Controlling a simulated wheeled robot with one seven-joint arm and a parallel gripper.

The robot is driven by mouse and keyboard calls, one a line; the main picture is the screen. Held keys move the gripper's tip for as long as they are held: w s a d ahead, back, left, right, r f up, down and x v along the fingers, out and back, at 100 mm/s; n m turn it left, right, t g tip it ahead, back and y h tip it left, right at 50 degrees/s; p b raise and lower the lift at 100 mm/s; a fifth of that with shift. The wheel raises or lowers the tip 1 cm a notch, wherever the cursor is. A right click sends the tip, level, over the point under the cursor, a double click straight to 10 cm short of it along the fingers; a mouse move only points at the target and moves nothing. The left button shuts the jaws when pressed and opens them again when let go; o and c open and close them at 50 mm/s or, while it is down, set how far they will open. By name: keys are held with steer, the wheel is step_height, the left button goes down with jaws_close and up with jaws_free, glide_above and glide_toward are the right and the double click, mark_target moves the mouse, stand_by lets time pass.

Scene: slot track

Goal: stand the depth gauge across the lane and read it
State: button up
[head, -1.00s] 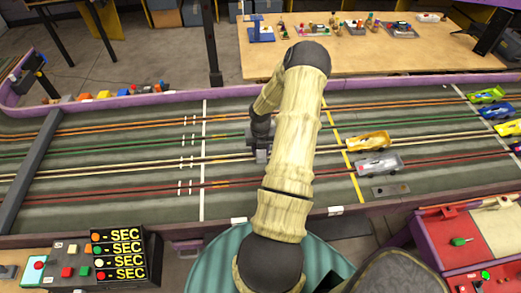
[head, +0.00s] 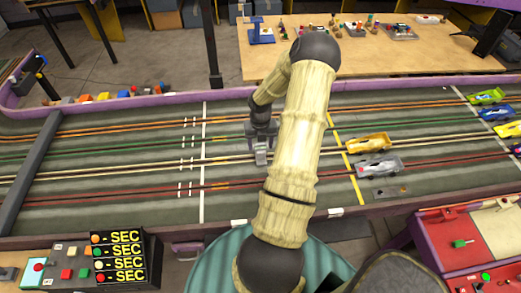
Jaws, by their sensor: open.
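My gripper (head: 261,158) is over the slot track (head: 105,172), just right of the white line, near the pale middle lanes. It is open and I see nothing between its fingers; the forearm covers part of the track to its right. A small flat grey metal piece (head: 390,191) with dark spots lies near the track's front edge, right of the yellow line. It may be the depth gauge, but I cannot tell for sure. My gripper is well to the left of it.
A yellow car (head: 368,144) and a silver car (head: 379,167) stand right of the yellow line, with several cars at the far right. A timer box (head: 119,257) is at front left, a red tray (head: 480,265) at front right. The track's left half is mostly clear.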

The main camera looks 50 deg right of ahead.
mark_target(260, 148)
step_height(260, 148, up, 7)
steer(key=shift+a, duration=0.15)
stand_by(0.8)
steer(key=w+a+r+m, duration=0.1)
steer(key=a+r+m, duration=0.3)
steer(key=a+m, duration=0.45)
steer(key=a+r+m, duration=0.5)
steer(key=a, duration=0.7)
steer(key=s+a+r+m+t, duration=0.1)
steer(key=s+a+r+m, duration=0.1)
steer(key=a+m, duration=0.4)
steer(key=s+a+r+m+t, duration=0.1)
steer(key=s+a+r+m, duration=0.2)
steer(key=s+a+m, duration=0.2)
steer(key=a+m, duration=0.2)
steer(key=m, duration=0.1)
steer(key=shift+a+r+t, duration=0.2)
steer(key=shift+r+t, duration=0.1)
steer(key=shift+m, duration=0.25)
steer(key=shift+c, duration=0.2)
